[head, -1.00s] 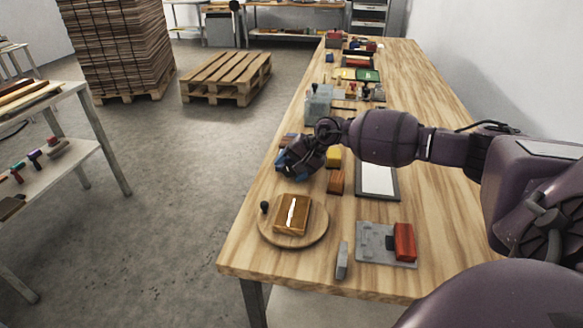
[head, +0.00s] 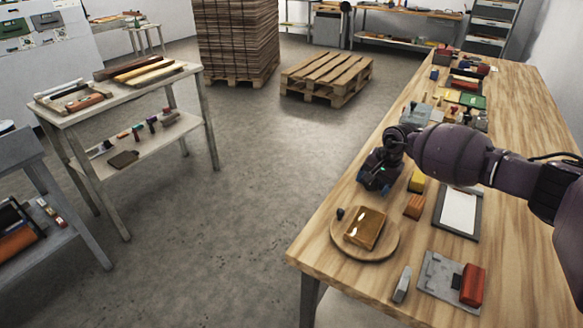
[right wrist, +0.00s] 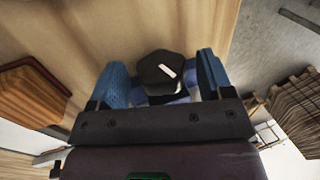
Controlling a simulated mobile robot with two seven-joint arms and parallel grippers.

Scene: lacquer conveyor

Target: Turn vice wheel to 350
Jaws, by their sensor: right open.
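My right gripper (head: 372,188) hangs over the left part of the wooden bench. In the right wrist view its two blue fingers (right wrist: 162,85) are apart, with a dark faceted knob (right wrist: 160,72) bearing a white mark between them. I cannot tell whether the fingers touch it, or whether it is the vice wheel. In the head view the gripper and forearm hide what is beneath. A blue-grey device (head: 414,114) stands just behind the gripper; I cannot tell if it is the vice. My left gripper is not in view.
A round wooden board (head: 381,250) with a glossy brown block (head: 366,229) and a black knob (head: 340,213) lies nearer. A yellow block (head: 417,181), an orange block (head: 413,207), a clipboard (head: 458,212) and a grey plate (head: 440,280) are to the right. Open floor lies left.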

